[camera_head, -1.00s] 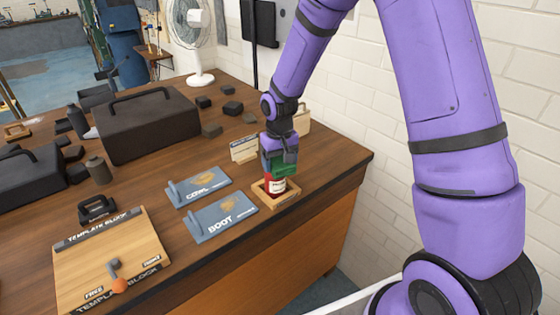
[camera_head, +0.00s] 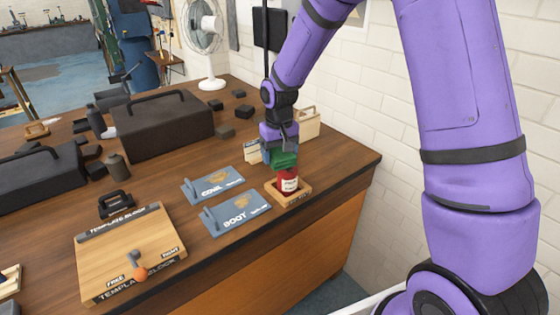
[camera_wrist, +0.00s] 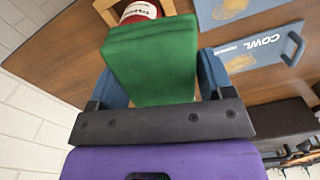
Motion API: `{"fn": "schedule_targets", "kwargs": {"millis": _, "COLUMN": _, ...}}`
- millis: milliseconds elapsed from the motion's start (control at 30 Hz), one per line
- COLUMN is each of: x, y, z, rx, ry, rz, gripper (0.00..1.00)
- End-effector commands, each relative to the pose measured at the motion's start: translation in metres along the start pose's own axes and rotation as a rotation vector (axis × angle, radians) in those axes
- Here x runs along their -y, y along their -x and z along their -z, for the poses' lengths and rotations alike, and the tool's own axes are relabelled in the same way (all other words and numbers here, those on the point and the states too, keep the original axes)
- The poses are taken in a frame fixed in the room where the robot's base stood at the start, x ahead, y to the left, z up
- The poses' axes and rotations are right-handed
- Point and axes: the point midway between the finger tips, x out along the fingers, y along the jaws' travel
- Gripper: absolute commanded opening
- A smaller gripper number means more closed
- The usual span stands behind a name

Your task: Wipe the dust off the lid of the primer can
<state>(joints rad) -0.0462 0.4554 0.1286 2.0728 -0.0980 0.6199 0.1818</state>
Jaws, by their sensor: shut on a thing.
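The red primer can (camera_head: 289,184) with a white label stands upright in a small wooden tray (camera_head: 292,198) near the bench's right end. My gripper (camera_head: 281,152) is shut on a green block-like pad (camera_head: 284,161), just above and slightly behind the can's top. In the wrist view the green pad (camera_wrist: 150,62) sits between the fingers, and part of the red can (camera_wrist: 138,12) shows beyond it. The pad and gripper hide most of the lid. I cannot tell whether the pad touches it or whether dust is there.
Two blue-grey boards marked COWL (camera_head: 212,184) and BOOT (camera_head: 236,213) lie left of the can. A wooden template block (camera_head: 130,246) is at front left. A black case (camera_head: 165,125) and small dark blocks stand farther back. A brick wall is at right.

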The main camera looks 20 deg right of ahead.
Motion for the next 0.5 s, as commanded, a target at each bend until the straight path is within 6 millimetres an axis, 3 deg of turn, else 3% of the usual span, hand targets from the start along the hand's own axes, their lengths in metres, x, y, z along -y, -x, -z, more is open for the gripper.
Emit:
{"fn": "schedule_targets", "kwargs": {"millis": 300, "x": 0.001, "y": 0.028, "z": 0.001, "rx": -0.001, "ry": -0.001, "rz": 0.001, "gripper": 0.52}}
{"fn": "schedule_targets", "kwargs": {"millis": 500, "x": 0.002, "y": 0.034, "z": 0.001, "rx": 0.001, "ry": -0.001, "rz": 0.001, "gripper": 0.52}}
